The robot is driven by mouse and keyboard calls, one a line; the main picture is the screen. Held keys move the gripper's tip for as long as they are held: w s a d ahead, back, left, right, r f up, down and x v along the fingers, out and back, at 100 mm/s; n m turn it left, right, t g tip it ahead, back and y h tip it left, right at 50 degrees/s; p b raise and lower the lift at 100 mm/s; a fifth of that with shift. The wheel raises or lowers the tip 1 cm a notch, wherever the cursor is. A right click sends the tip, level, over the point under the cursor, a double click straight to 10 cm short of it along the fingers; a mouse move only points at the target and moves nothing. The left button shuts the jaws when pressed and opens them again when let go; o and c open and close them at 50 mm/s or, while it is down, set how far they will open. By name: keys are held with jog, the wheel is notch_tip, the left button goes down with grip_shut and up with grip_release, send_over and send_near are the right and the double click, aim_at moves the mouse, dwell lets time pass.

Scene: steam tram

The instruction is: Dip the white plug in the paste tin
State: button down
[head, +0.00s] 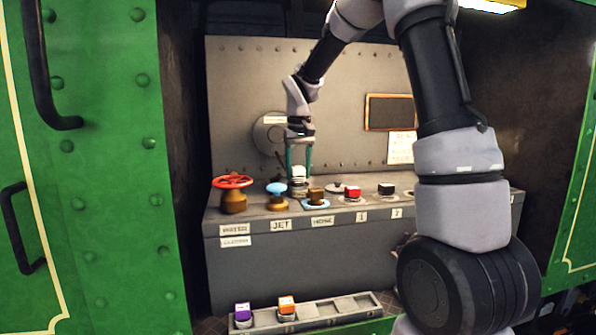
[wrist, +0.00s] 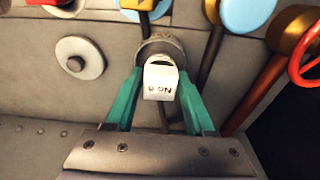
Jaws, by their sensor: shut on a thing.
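The white plug (wrist: 160,82), a small block with black lettering, is between the two green fingers of my gripper (wrist: 161,98) in the wrist view. My gripper (head: 299,160) is shut on it and points down over the grey bench top in the head view, where the plug (head: 299,172) shows small. A round grey tin (wrist: 160,46), seemingly the paste tin, shows directly behind the plug in the wrist view. The plug hides much of the tin's mouth, so I cannot tell whether it is inside or just above. A grey knobbed lid (wrist: 80,60) lies beside the tin.
A red handwheel (head: 232,182), a blue-topped valve (head: 277,193) and a brown plug (head: 316,194) stand near my gripper. Red (head: 352,192) and black (head: 386,189) plugs stand to the right. Below, a tray (head: 340,306) holds purple and orange plugs; its right slots look empty.

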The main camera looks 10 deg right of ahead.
aim_at(298, 167)
jog(key=shift+r, duration=3.5)
jog(key=shift+f, duration=0.15)
notch_tip(298, 167, down, 7)
jog(key=shift+r, duration=0.1)
